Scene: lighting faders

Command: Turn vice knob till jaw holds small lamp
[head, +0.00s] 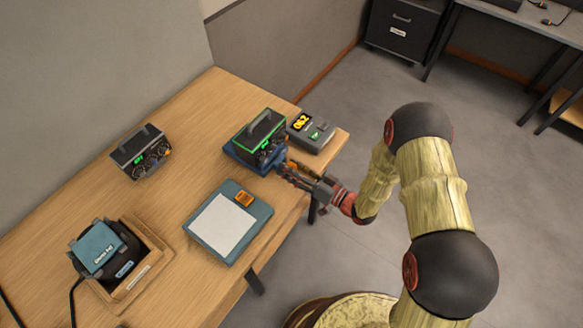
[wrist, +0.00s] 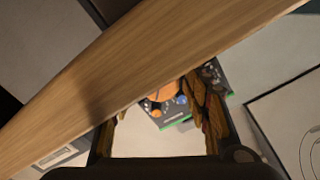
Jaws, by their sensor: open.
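A dark box with a top handle and green-lit edges (head: 259,131) sits on a blue base (head: 236,154) near the table's right end. This base may be the vice; I cannot make out its jaw or knob behind my gripper. My gripper (head: 284,171) is open at the front right of that base, by the table edge. I cannot tell whether it touches anything. In the wrist view, my gripper's fingers (wrist: 158,112) are apart, with a dark panel with an orange round part (wrist: 163,95) showing between them. I cannot identify the small lamp with certainty.
A blue board with white paper (head: 258,212) lies in front. A second dark box (head: 140,152) and a lamp-like unit (head: 100,247) in a wooden tray stand left. The wooden table (head: 190,120) is clear between them.

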